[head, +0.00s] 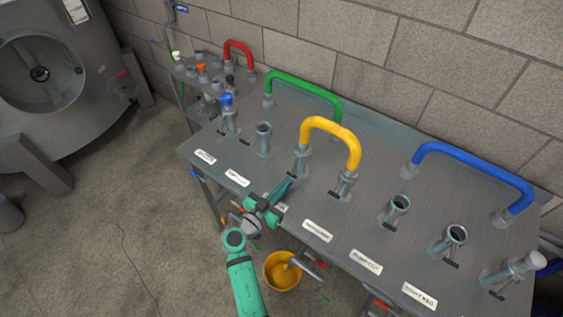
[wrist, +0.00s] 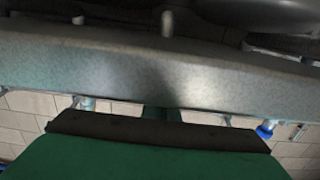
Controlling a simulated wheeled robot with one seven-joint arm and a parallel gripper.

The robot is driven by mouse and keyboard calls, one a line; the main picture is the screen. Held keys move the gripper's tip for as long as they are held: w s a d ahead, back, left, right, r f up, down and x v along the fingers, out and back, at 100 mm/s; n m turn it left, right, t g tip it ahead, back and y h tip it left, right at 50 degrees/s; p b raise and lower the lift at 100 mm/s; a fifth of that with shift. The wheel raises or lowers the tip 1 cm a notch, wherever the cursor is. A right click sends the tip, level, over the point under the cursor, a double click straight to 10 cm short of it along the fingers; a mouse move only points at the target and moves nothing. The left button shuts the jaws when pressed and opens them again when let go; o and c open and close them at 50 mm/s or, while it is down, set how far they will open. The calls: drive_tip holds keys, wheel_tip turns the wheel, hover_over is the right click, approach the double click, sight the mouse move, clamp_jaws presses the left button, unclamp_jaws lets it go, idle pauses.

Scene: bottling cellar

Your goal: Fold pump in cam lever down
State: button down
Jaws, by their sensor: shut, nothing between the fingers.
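A yellow hose loop (head: 330,127) joins two upright ports on the grey metal panel (head: 215,140). Its left port (head: 301,160) stands just beyond my gripper (head: 289,183). Its right port (head: 346,183) has a small dark lever (head: 335,196) sticking out low at its front. My gripper is shut and empty, low over the panel's front part. Whether it touches the left port or a lever there I cannot tell. The label plate (head: 317,231) in front is too small to read surely. In the wrist view a grey metal surface (wrist: 130,70) fills the middle; no lever shows clearly.
Open ports (head: 398,204) and (head: 455,236) stand to the right, with a blue hose loop (head: 475,165) behind. A green loop (head: 310,90) lies behind the yellow one. A blue-capped port (head: 228,110) is left. A yellow bucket (head: 281,272) stands below the panel's front edge.

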idle(0.4)
drive_tip(key=v, duration=1)
drive_tip(key=shift+s+a, duration=0.3)
drive_tip(key=shift+f, duration=0.1)
